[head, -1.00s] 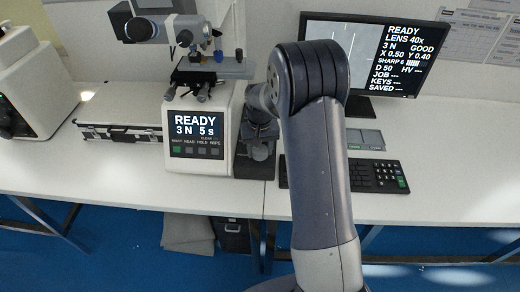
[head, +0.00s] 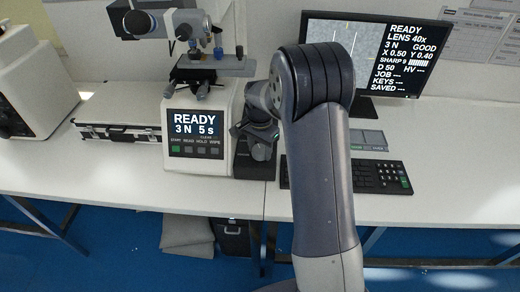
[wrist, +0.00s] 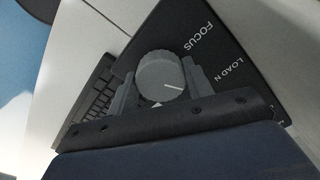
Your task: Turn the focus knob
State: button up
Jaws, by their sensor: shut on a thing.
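The focus knob (wrist: 158,72) is a grey ribbed dial with a white pointer line, on a dark panel (wrist: 205,62) printed FOCUS and LOAD N. My gripper (wrist: 160,88) is shut on the knob, one finger on each side, in the wrist view. In the head view my arm hides the knob and most of the gripper. The tester (head: 200,104) stands left of my wrist; its display (head: 195,123) reads READY, 3 N 5 s. The monitor (head: 345,50) reads LENS 40x, GOOD, and SHARP 9 with a bar.
A black keyboard (head: 376,177) lies right of my arm, with a grey pad (head: 368,139) behind it. A silver case (head: 120,115) lies left of the tester. A white machine (head: 30,80) stands at the far left. The bench's front right is clear.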

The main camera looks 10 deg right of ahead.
aim_at(260, 149)
jog(key=shift+m, duration=0.6)
jog(key=o, duration=1)
notch_tip(260, 149, up, 11)
jog(key=shift+f+b, duration=0.1)
jog(key=shift+b, duration=0.25)
